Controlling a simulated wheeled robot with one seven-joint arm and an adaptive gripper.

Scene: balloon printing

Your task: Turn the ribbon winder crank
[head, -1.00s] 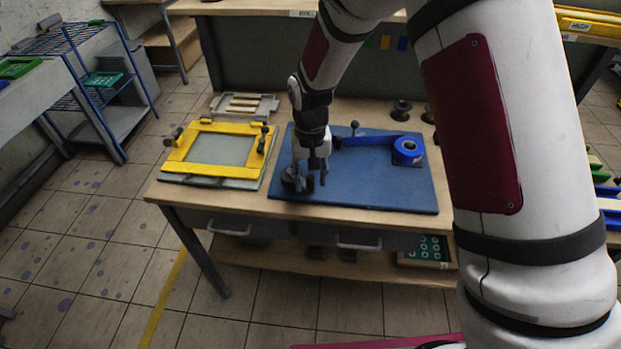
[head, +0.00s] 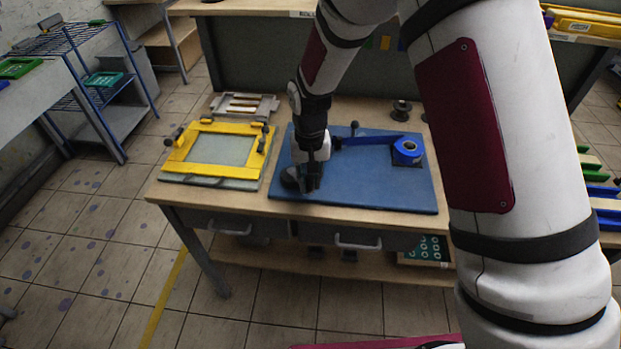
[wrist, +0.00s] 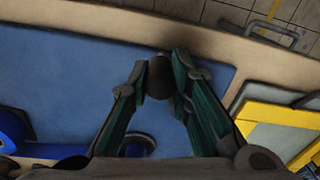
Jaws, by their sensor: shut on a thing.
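The blue ribbon winder board (head: 370,190) lies on the wooden table, with a blue ribbon roll (head: 407,151) at its right and a strip of ribbon running left from it. The dark crank (head: 290,177) is at the board's front left, partly hidden by my gripper (head: 312,186). In the wrist view my gripper (wrist: 162,77) points at the board's near edge, and its fingertips are shut on the dark rounded crank knob (wrist: 158,78). A darker round part (wrist: 138,146) shows between the finger bases; I cannot tell its exact shape.
A yellow frame (head: 170,163) on a grey base stands left of the board. A pale slotted tray (head: 245,105) lies behind it, and a dark spool (head: 401,110) stands at the back right. Drawer handles (head: 357,244) stick out at the table front.

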